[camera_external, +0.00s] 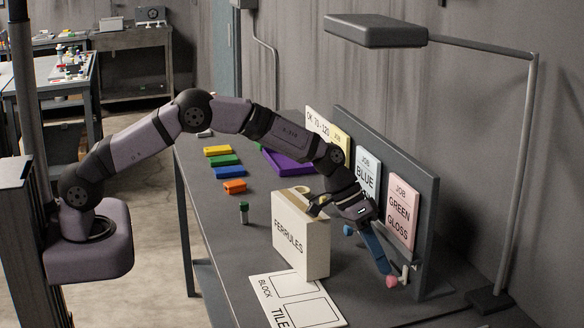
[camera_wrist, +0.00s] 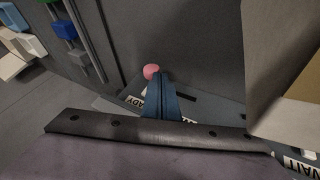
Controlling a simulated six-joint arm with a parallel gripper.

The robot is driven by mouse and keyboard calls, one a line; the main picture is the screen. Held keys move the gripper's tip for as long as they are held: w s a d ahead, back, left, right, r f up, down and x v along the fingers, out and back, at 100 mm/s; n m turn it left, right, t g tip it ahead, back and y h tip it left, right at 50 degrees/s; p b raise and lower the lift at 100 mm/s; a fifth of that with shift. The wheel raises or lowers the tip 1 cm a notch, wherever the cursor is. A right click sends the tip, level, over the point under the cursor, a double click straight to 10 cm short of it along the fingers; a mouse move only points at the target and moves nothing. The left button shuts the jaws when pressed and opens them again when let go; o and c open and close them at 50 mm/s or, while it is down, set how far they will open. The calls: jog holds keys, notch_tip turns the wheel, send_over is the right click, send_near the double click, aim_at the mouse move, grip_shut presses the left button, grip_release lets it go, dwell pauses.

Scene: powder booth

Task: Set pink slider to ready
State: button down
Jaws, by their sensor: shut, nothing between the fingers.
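The pink slider's round knob (camera_external: 391,281) is low at the right end of the upright grey board, and it also shows in the wrist view (camera_wrist: 151,71). My gripper (camera_external: 386,268) is shut and empty, its blue fingers pointing down. Its tips are right beside the knob in both views; I cannot tell whether they touch it. In the wrist view the fingers (camera_wrist: 163,78) partly cover a READY label (camera_wrist: 136,101). A WAIT label (camera_wrist: 300,165) is partly visible at the lower right. The slider's track is mostly hidden.
The FERRULES box (camera_external: 300,240) stands left of my gripper. A blue knob (camera_external: 348,229) is farther along the board, under job cards including the pink GREEN GLOSS card (camera_external: 402,212). A lamp (camera_external: 375,31) hangs above. A BLOCK/TILE sheet (camera_external: 296,298) lies in front.

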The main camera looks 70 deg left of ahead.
jog(key=shift+a, duration=0.4)
jog(key=a+b, duration=0.1)
jog(key=a+r, duration=0.1)
jog(key=a, duration=0.1)
jog(key=shift+a+b, duration=0.2)
jog(key=shift+b, duration=0.15)
jog(key=b+v, duration=0.3)
jog(key=v, duration=0.6)
jog(key=shift+s+r, duration=0.25)
jog(key=shift+r, duration=0.05)
